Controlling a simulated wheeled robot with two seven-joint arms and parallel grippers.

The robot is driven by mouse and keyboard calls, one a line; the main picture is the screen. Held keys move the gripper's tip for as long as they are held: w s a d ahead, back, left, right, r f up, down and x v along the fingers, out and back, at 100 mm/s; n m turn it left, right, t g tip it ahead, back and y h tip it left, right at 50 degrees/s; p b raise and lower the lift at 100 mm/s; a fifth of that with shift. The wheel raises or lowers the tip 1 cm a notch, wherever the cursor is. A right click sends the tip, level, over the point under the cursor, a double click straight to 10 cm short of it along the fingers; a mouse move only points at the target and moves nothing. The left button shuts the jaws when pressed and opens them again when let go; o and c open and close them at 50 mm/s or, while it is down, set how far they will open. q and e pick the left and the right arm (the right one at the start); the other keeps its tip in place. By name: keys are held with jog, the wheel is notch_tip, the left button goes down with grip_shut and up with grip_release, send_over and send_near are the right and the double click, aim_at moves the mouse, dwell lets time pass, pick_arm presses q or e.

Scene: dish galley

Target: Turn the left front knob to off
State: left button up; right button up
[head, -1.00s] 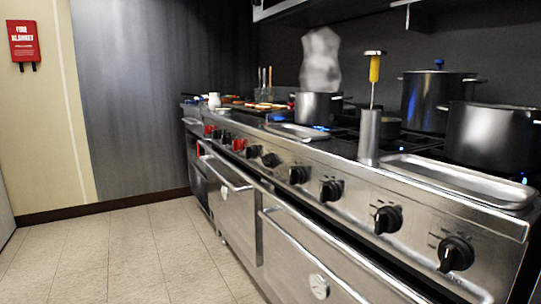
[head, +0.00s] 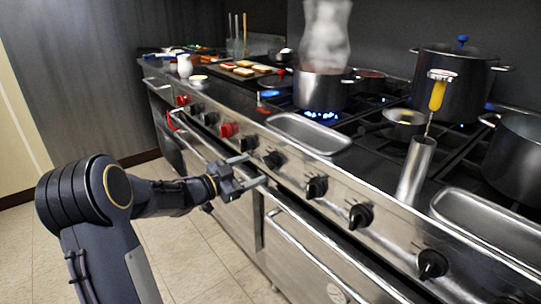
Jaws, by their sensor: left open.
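A row of knobs runs along the steel front panel of the range (head: 335,210). Two black knobs, one (head: 249,143) and another (head: 273,160), sit close to my left gripper (head: 254,170). Farther right are more black knobs (head: 316,187), (head: 360,216), (head: 432,264). The frames do not label which is the left front one. My left gripper is open and empty, its fingers pointing toward the panel, apart from the knobs as far as I can tell. A steaming pot (head: 321,89) stands over a lit blue flame (head: 321,115). My right gripper is not in view.
Red knobs (head: 227,130) are farther left. Oven handles (head: 310,255) jut out below the panel. A steel tray (head: 308,133), a tall canister (head: 415,170) with a yellow-handled tool (head: 438,95) and large pots (head: 455,85) crowd the top. The floor (head: 190,245) in front is clear.

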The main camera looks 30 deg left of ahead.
aim_at(267, 163)
pick_arm(q)
jog(key=x, duration=0.6)
jog(key=shift+w+d+b, duration=0.1)
jog(key=shift+w+b, duration=0.05)
jog(key=shift+b, duration=0.25)
jog(key=shift+c, duration=0.2)
jog(key=c, duration=0.9)
jog(key=shift+c, duration=0.2)
